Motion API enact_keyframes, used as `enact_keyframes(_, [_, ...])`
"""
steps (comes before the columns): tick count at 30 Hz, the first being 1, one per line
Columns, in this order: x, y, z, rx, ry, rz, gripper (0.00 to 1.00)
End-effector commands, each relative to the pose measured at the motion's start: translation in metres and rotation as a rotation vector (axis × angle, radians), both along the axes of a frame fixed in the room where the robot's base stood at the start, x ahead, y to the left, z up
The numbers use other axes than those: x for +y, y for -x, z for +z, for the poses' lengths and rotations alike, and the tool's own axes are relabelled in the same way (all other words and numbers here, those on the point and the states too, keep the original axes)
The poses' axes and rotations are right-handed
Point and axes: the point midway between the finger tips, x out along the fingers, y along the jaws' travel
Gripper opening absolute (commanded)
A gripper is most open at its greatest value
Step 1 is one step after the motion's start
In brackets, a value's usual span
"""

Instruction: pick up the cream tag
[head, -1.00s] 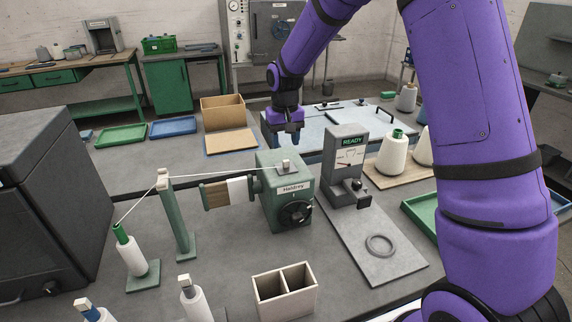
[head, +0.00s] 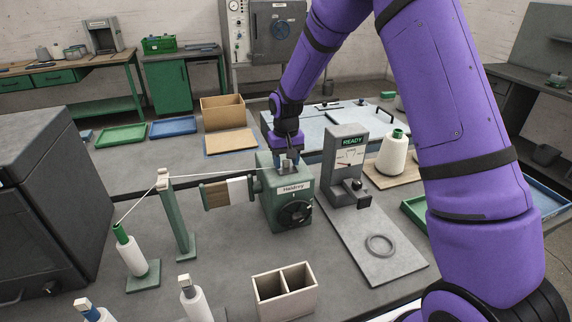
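I cannot make out a cream tag for certain. Small pale square pieces sit on top of the blue-necked bobbin (head: 82,303) and the grey-necked bobbin (head: 184,281) at the bottom left; I cannot tell whether either is a tag. My gripper (head: 288,162) points down just above the top of the green winder (head: 284,212), where a small pale block showed earlier. The fingers cover most of that spot, so I cannot tell whether they touch or hold anything, or how far apart they are.
A thread runs from the green-topped bobbin (head: 131,255) over the green post (head: 178,220) to the winder. The grey gauge stand (head: 346,155) reading READY stands close right of my gripper. A two-compartment box (head: 285,306) stands in front. A cardboard box (head: 222,104) is behind.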

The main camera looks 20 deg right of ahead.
Motion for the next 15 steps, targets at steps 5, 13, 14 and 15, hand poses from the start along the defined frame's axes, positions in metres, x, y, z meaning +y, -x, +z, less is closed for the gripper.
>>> enact_keyframes(5, [0.0,0.0,0.0002,0.0,0.0,0.0,0.11])
enact_keyframes(13, [0.0001,0.0,0.0003,0.0,0.0,0.0,0.11])
enact_keyframes(14, [0.0001,0.0,0.0003,0.0,0.0,0.0,0.11])
enact_keyframes(15, [0.0001,-0.0001,0.0005,0.0,0.0,0.0,0.11])
